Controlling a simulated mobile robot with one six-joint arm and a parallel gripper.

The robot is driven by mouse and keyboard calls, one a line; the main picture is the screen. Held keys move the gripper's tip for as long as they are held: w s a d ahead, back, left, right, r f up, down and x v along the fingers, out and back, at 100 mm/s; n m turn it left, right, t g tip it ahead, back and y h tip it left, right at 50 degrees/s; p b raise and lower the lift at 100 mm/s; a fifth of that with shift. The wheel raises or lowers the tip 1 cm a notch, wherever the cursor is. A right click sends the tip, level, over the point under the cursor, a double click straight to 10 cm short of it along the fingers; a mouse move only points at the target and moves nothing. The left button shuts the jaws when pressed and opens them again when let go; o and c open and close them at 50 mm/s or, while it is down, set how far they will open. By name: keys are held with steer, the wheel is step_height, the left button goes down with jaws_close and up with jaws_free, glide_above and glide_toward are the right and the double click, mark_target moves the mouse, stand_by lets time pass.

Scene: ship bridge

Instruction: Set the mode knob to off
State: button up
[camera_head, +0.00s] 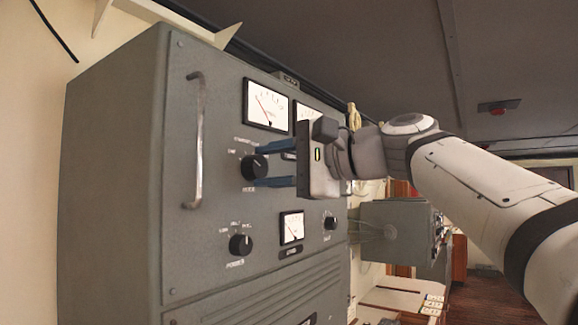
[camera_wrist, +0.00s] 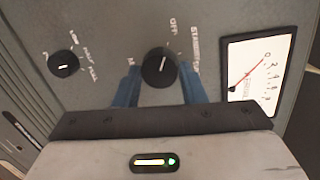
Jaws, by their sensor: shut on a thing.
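The mode knob (camera_head: 254,168) is a round black knob on the grey cabinet's front panel, with printed labels around it. In the wrist view the mode knob (camera_wrist: 158,68) has OFF and STANDBY labels above it. Its white mark points up and slightly right, roughly toward OFF; I cannot tell if it is exactly lined up. My gripper (camera_head: 264,166) faces the panel, with one blue finger above the knob and one below. In the wrist view my gripper (camera_wrist: 160,80) has a finger on each side of the knob, shut on it. The knob's lower label is partly hidden there.
A power knob (camera_head: 241,245) sits below, with a small meter (camera_head: 291,227) and another knob (camera_head: 331,222) to its right. A large meter (camera_head: 268,104) is just above my fingers. A metal handle (camera_head: 196,140) sticks out at the left.

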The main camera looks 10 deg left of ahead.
steer(key=shift+s+r, duration=0.1)
steer(key=shift+r, duration=0.15)
steer(key=o, duration=0.8)
steer(key=shift+a+f, duration=0.15)
steer(key=shift+a, duration=0.35)
steer(key=shift+o, duration=1)
steer(key=shift+d, duration=0.3)
steer(key=shift+a, duration=0.1)
steer(key=b+v, duration=0.2)
steer(key=v, duration=0.6)
steer(key=shift+f, duration=0.1)
